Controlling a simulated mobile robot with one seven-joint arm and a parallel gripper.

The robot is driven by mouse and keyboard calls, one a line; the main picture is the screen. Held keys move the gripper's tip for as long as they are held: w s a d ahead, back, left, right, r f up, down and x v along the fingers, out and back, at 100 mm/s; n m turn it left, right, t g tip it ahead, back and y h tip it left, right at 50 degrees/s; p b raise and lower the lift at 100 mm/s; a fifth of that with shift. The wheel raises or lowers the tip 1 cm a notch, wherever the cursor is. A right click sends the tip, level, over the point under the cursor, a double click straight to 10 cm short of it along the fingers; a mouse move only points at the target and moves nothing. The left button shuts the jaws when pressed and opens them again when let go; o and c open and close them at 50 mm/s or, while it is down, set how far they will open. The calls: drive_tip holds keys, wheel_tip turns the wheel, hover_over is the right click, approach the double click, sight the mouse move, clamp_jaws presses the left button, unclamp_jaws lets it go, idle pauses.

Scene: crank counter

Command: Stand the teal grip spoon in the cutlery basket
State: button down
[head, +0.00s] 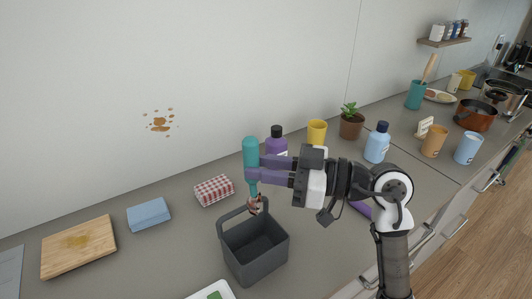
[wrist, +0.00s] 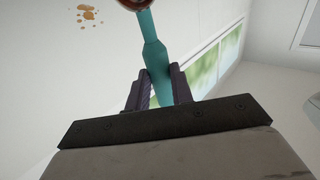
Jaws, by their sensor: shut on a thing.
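The teal grip spoon (head: 251,152) is upright in the head view, its thick teal handle at the top and its bowl end (head: 256,206) pointing down. My gripper (head: 251,173) is shut on its handle and comes in level from the right. In the wrist view my gripper's fingers (wrist: 160,88) lie on both sides of the teal handle (wrist: 156,62). The dark grey cutlery basket (head: 256,257) stands on the counter below, with a raised handle at its back. The spoon's bowl shows at the height of this handle; I cannot tell whether it is over the opening or behind it.
Behind the basket are a red checked cloth block (head: 214,190), a purple bottle (head: 276,144) and a yellow cup (head: 317,131). A blue sponge-like block (head: 148,214) and a wooden board (head: 79,246) lie to the left. A white tray (head: 207,291) is at the front edge.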

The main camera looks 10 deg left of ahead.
wheel_tip(320, 180, down, 13)
drive_tip(key=b, duration=0.9)
drive_tip(key=shift+f, duration=0.15)
drive_tip(key=shift+s, duration=0.1)
idle(0.4)
drive_tip(key=c, duration=1.1)
unclamp_jaws()
drive_tip(key=shift+c, duration=0.2)
drive_tip(key=shift+d, duration=0.1)
drive_tip(key=d+b, duration=0.4)
drive_tip(key=d, duration=0.9)
drive_tip(key=shift+d, duration=0.3)
